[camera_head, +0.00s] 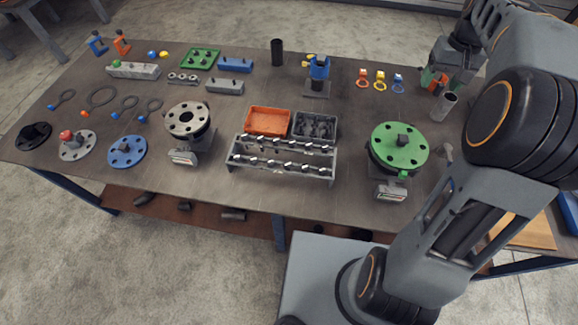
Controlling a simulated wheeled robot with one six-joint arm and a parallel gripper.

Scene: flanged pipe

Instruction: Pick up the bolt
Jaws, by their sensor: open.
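Several silver bolts (289,166) lie in two rows on a grey rack (281,175) near the table's front middle. Which single bolt is meant cannot be told. My gripper (431,84) is at the far right of the table, high in the picture, well to the right of the rack and apart from it. It is small and partly masked by my arm, and its jaws are open. I see no bolt between them.
An orange tray (267,121) and a grey tray (315,125) of dark parts stand behind the rack. A green flange (399,144) stands to the right and a grey flange (187,119) to the left. Bare tabletop (225,105) shows between several items.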

